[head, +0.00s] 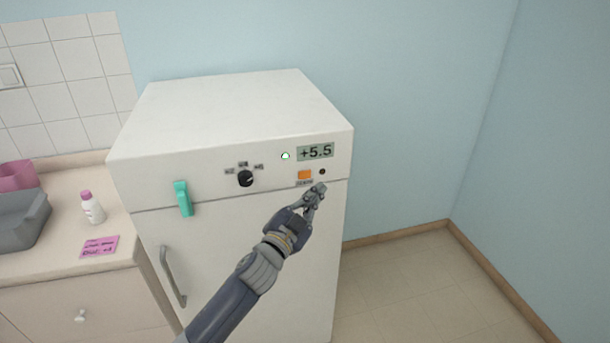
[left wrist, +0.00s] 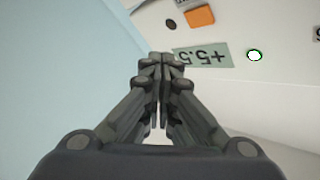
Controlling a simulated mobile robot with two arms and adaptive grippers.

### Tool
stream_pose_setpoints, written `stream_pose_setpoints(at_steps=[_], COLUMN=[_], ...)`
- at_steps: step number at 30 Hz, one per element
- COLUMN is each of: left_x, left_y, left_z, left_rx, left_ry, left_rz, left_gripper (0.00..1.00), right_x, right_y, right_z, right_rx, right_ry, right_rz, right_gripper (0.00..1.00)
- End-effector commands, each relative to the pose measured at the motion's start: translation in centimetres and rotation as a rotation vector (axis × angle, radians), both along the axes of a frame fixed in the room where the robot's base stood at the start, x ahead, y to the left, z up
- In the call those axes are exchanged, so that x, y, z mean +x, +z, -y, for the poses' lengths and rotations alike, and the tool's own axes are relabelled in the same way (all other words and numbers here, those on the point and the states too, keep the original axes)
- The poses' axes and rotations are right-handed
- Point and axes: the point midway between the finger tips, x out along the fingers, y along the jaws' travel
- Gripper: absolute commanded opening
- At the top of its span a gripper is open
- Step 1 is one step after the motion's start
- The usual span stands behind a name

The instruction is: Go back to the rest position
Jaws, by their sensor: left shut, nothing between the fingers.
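My left gripper (head: 318,190) is shut and empty in the head view. It is in front of the white fridge (head: 230,110), just below the orange button (head: 304,174) and the small dark hole on its control panel. In the left wrist view the gripper's fingers (left wrist: 160,62) are together, with the display (left wrist: 203,56) behind their tips. Whether the fingertips touch the fridge I cannot tell. My right gripper is not in view.
The fridge panel has a black dial (head: 245,178), a lit green lamp (head: 285,156) and a display (head: 315,151) reading +5.5. A teal latch (head: 183,198) and a grey handle (head: 172,276) are at left. A counter (head: 60,258) holds a bottle (head: 92,208), pink note and grey tray. Floor at right is clear.

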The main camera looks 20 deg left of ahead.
Motion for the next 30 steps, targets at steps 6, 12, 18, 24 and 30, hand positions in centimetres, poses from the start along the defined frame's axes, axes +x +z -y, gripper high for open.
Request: stream_pose_setpoints(at_steps=[6, 12, 18, 24, 30], left_x=[0.0, 0.0, 0.0, -0.2, -3.1], left_y=[0.0, 0.0, -0.2, -7.2, -21.8], left_z=[0.0, 0.0, 0.0, -1.0, -2.8], left_rx=[0.000, 0.001, 0.001, -0.020, -0.066], left_ry=[0.000, 0.000, 0.001, 0.027, 0.087], left_rz=[0.000, 0.000, -0.004, -0.128, -0.389], left_gripper=[0.00, 0.00, 0.00, 0.00, 0.00], right_x=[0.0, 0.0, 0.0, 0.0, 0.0], right_y=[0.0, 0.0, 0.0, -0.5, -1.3], right_z=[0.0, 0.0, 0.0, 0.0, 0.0], right_rx=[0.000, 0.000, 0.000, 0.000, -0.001], right_ry=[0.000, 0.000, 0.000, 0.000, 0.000], right_rz=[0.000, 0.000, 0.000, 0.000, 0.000], right_gripper=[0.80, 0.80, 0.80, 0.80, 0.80])
